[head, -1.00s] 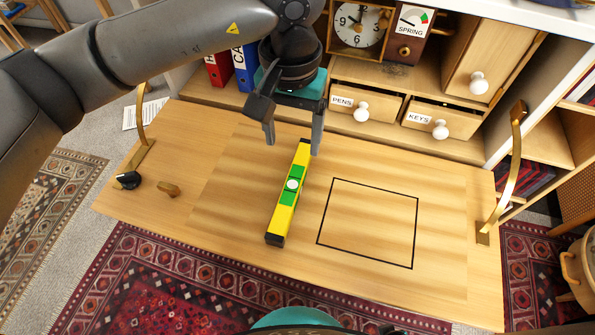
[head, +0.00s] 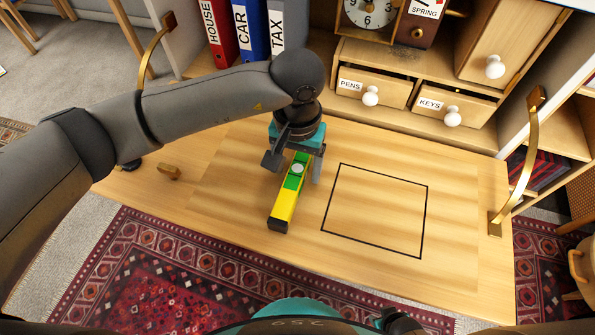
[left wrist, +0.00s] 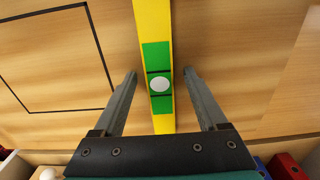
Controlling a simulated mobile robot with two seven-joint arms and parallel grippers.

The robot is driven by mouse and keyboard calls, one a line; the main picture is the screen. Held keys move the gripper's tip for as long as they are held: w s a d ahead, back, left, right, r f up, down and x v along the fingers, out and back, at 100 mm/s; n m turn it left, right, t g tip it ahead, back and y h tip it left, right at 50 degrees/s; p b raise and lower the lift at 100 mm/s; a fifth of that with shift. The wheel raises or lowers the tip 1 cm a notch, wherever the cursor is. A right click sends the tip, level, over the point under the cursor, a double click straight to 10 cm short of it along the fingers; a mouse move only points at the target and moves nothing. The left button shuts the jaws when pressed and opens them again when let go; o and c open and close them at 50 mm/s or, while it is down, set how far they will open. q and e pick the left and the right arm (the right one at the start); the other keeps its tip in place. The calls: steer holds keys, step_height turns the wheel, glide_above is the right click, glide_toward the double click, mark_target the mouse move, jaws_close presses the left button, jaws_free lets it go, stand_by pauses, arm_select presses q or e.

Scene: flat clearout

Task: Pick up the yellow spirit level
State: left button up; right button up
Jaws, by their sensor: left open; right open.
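The yellow spirit level (head: 284,207), with green sections and a round white vial, lies on the wooden desk board, left of the black square outline. My left gripper (head: 294,168) is open over its far part, one finger on each side. In the left wrist view the level (left wrist: 153,22) runs between the two fingers of the left gripper (left wrist: 160,75), with a gap on both sides. The level's far end is hidden under the gripper in the head view. A small dark and teal part of my right gripper (head: 395,321) shows at the bottom edge; its fingers are not clear.
The black square outline (head: 375,211) on the board is empty. A small wooden knob (head: 168,172) is at the left. Brass stays (head: 517,165) rise at the board's sides. Drawers (head: 372,88) and binders (head: 251,32) stand behind it.

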arm_select(q)
steer(key=shift+f, duration=0.15)
jaws_close()
stand_by(0.5)
